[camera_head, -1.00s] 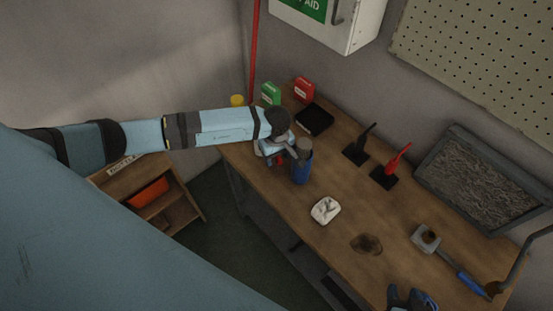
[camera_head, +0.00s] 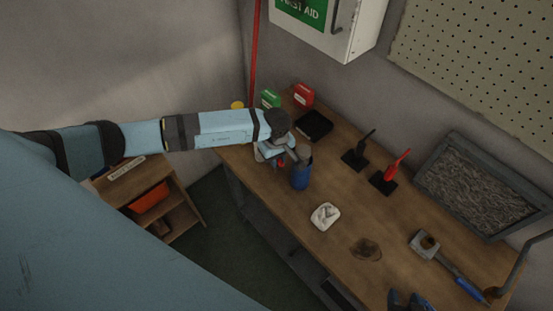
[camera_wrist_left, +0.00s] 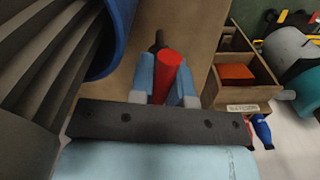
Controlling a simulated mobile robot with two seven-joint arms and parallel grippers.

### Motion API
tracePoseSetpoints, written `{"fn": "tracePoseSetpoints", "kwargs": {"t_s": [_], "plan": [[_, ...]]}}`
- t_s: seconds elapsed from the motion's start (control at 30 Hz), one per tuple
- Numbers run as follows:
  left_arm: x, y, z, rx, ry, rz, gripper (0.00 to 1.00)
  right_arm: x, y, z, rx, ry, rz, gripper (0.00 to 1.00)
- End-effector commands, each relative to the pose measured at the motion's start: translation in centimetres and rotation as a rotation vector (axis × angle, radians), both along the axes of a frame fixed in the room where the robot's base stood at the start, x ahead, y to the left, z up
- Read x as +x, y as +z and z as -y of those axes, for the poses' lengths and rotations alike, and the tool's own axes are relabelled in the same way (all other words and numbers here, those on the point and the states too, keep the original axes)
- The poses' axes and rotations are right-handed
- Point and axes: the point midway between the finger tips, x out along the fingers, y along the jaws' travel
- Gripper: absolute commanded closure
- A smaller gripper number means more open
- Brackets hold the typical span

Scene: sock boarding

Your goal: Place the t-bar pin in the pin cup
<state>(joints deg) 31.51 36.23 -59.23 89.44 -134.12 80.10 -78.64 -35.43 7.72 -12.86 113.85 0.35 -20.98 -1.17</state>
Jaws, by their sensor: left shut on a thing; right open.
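My left gripper (camera_head: 284,160) is at the back left part of the workbench, beside the blue cup (camera_head: 301,176). Its fingers show in the left wrist view (camera_wrist_left: 163,85), shut on a red cylindrical piece with a dark end, which I take as the t-bar pin (camera_wrist_left: 170,75). In the head view only a bit of red shows under the gripper.
A white dish (camera_head: 325,216), a dark stain (camera_head: 366,249) and a mallet (camera_head: 425,243) lie along the workbench (camera_head: 280,200). Black (camera_head: 357,157) and red (camera_head: 389,178) handles stand on black bases. A black tray (camera_head: 314,126) and red and green boxes are behind.

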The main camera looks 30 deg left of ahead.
Motion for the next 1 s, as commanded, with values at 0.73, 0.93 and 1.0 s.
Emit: {"fn": "tracePoseSetpoints", "kwargs": {"t_s": [0.73, 0.93, 1.0], "plan": [[0.1, 16.3, 0.0, 0.000, -0.002, 0.004, 1.00, -0.3, 3.2, 0.5, 0.009, -0.039, -0.013, 0.53], [0.1, 17.9, 0.0, 0.001, -0.001, 0.002, 1.00, -0.2, 3.4, 0.5, 0.008, -0.035, -0.008, 0.53], [0.0, 18.1, 0.0, 0.000, -0.001, 0.001, 1.00, -0.1, 3.4, 0.5, 0.006, -0.032, -0.006, 0.53]]}}
